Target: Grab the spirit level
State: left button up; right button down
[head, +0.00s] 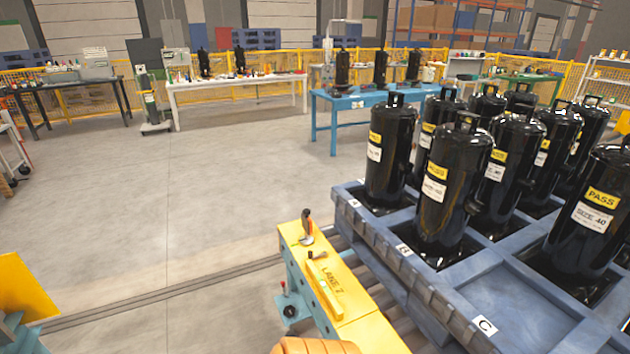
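I cannot pick out a spirit level with certainty. A long yellow bar (326,288) lies along the yellow top of the stand marked LANE 2 (352,300), in the lower middle of the head view. It could be the level, but no vials show. A small brown-and-dark piece (317,255) is at the bar's far end. A tool with a black and orange handle (306,226) is at the stand's far end. Neither of my grippers shows in this view.
A blue pallet (405,250) with several black compressor tanks (452,182) fills the right, close beside the stand. An orange ribbed thing (315,346) is at the bottom edge. Open floor (170,220) lies left. A blue table (365,100) and white table (235,88) stand behind.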

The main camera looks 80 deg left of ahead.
aim_at(333, 304)
jog(key=u, duration=2.6)
